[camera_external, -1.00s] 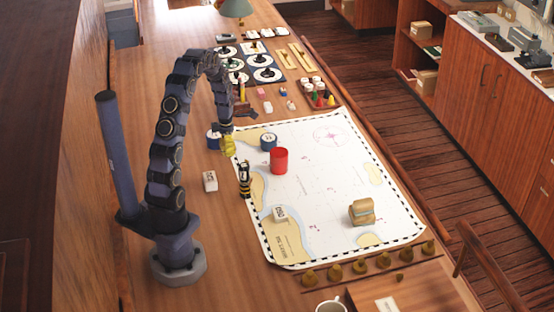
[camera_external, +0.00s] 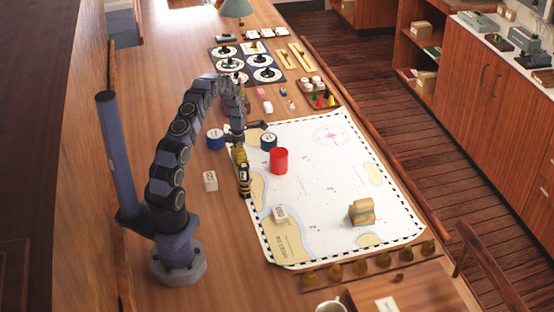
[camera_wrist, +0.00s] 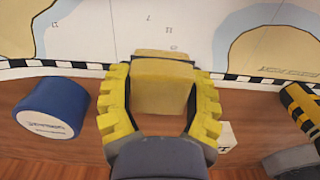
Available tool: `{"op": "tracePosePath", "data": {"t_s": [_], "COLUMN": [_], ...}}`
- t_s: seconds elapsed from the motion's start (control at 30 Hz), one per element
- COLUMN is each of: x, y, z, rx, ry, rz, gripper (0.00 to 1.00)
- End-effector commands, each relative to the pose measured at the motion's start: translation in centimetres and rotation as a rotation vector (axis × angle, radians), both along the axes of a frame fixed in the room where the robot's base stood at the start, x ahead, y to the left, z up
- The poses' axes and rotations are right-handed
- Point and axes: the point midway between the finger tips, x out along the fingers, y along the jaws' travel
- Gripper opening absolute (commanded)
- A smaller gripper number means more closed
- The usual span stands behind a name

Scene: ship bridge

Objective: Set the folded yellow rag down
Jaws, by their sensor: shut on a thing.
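The folded yellow rag (camera_wrist: 163,88) is a thick, block-like yellow bundle between the jaws in the wrist view. My gripper (camera_wrist: 161,100) has yellow ridged fingers and is shut on the rag, one finger on each side. In the external view my gripper (camera_external: 238,153) points down near the left edge of the chart (camera_external: 330,185). It is just behind a black-and-yellow striped object (camera_external: 244,184). The rag cannot be told apart from the yellow fingers there. Whether it touches the surface below is unclear.
Blue-and-white cylinders stand left (camera_external: 215,139) and right (camera_external: 268,142) of my gripper. A red cylinder (camera_external: 279,161) stands on the chart, with a tan bundle (camera_external: 362,211) farther right. A white block (camera_external: 210,181) lies on the wood. The chart's middle is mostly clear.

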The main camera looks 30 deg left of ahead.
Motion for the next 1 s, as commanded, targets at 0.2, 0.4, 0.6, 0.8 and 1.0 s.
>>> {"op": "tracePosePath", "data": {"t_s": [0.2, 0.4, 0.6, 0.8, 1.0], "x": [0.1, 0.1, 0.1, 0.1, 0.1], "y": [0.0, 0.0, 0.0, 0.0, 0.0], "z": [-0.6, -0.9, -0.8, -0.8, 0.3], "rx": [0.001, 0.001, 0.001, 0.001, 0.001], "ry": [-0.004, -0.004, -0.004, -0.004, -0.005], "rz": [0.0, 0.0, 0.0, 0.0, 0.0], "gripper": [0.21, 0.21, 0.85, 0.85, 0.85]}}
